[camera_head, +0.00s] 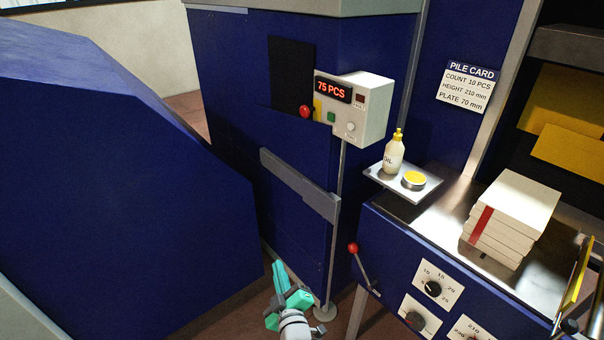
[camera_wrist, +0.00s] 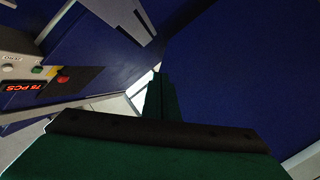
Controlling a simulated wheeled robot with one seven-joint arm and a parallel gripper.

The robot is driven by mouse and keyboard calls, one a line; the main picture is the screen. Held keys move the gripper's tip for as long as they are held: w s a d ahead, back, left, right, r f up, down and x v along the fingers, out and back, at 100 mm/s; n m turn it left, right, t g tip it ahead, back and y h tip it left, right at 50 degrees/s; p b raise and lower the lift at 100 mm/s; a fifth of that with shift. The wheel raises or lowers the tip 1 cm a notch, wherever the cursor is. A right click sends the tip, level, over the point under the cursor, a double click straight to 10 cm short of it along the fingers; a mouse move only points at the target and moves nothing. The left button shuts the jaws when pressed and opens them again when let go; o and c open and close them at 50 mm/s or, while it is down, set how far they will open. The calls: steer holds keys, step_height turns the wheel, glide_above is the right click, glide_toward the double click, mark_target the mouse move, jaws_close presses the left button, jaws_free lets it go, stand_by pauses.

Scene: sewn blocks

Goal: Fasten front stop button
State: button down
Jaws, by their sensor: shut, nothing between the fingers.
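A red round button (camera_head: 305,111) shows beside a yellow plate at the left edge of the pale counter box (camera_head: 360,105), which reads "75 PCS". In the wrist view the red button (camera_wrist: 62,79) lies at the left, near the green button and the box's display. Whether it is loose or fixed, I cannot tell. My gripper (camera_head: 280,268), with turquoise fingers, is low in front of the blue machine, well below and apart from the button. In the wrist view its dark green fingers (camera_wrist: 158,98) are shut and empty.
A grey bar (camera_head: 300,183) crosses the blue machine front above my gripper. The box's thin post (camera_head: 335,230) and a red-knobbed lever (camera_head: 353,248) stand to the right. A large blue housing (camera_head: 120,190) fills the left. A shelf (camera_head: 400,188) holds a bottle and tin.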

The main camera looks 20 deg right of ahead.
mark_target(308, 110)
steer(key=w+d+r+n+y, duration=0.1)
steer(key=w+d+r+n, duration=0.2)
steer(key=r, duration=0.8)
steer(key=w+d+r+n, duration=0.4)
steer(key=w+r, duration=0.3)
steer(key=r, duration=0.3)
steer(key=w+d+r+n+t+y, duration=0.1)
steer(key=w+d+r+n, duration=0.3)
steer(key=r, duration=0.7)
steer(key=shift+w+d+r+y, duration=0.35)
steer(key=shift+w+d, duration=0.2)
steer(key=shift+d, duration=0.5)
steer(key=shift+w, duration=0.1)
steer(key=w+d, duration=0.3)
steer(key=w, duration=0.8)
